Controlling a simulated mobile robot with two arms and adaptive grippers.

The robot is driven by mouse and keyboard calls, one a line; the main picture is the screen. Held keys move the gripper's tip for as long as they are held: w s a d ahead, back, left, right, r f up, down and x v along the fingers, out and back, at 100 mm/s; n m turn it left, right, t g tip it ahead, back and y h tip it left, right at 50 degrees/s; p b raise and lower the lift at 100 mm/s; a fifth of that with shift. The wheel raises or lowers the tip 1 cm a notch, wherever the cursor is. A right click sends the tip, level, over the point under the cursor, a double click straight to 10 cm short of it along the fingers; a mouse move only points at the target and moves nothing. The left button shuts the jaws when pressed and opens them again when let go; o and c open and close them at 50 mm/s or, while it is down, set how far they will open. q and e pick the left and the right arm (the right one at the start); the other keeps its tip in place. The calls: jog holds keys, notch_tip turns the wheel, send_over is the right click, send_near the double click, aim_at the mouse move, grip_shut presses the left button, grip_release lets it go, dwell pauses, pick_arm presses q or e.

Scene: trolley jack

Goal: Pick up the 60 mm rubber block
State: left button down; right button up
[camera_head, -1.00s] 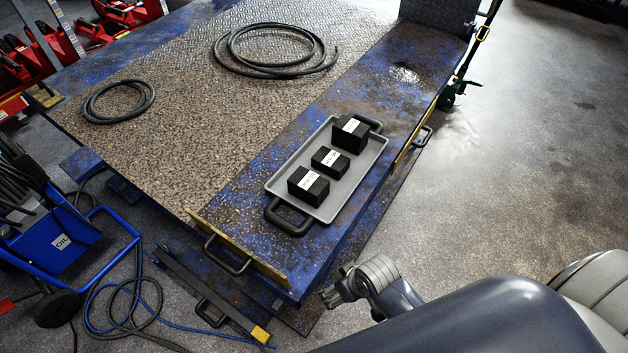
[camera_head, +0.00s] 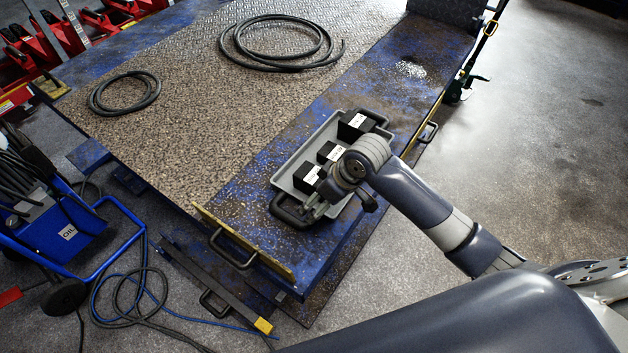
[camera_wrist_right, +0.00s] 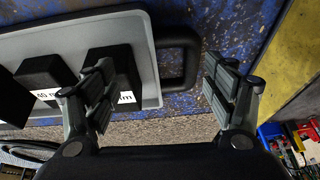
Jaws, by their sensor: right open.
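Three black rubber blocks with white labels sit in a row on a grey tray (camera_head: 336,122): a far, taller one (camera_head: 357,124), a middle one (camera_head: 330,150) and a near one (camera_head: 307,177). In the right wrist view, the middle block (camera_wrist_right: 42,72) reads 40 mm. The near block (camera_wrist_right: 124,66) has a label partly hidden by a finger; only "mm" shows. I cannot read which is 60 mm. My right gripper (camera_head: 318,208) is over the near end of the tray. In its wrist view the gripper (camera_wrist_right: 160,95) is open and empty, one finger overlapping the near block, the other beyond the tray handle.
The tray's black near handle (camera_wrist_right: 190,62) lies between the fingers in the wrist view. The tray rests on a worn blue lift platform (camera_head: 250,185) with a yellow edge (camera_head: 243,243). Two black hose coils (camera_head: 282,62) lie behind. A blue oil cart (camera_head: 70,230) stands left.

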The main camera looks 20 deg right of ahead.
send_near(315, 176)
jog(key=shift+w+f, duration=0.15)
jog(key=shift+w, duration=0.15)
jog(key=x, duration=0.4)
jog(key=shift+w+a+f, duration=0.1)
jog(key=shift+f, duration=0.25)
jog(key=x, duration=0.5)
jog(key=shift+a+f+p, duration=0.15)
jog(key=shift+f+p, duration=0.15)
jog(key=shift+f, duration=0.05)
jog(key=shift+f, duration=0.25)
jog(key=shift+c, duration=0.6)
jog(key=c, duration=1.4)
jog(key=shift+r, duration=0.1)
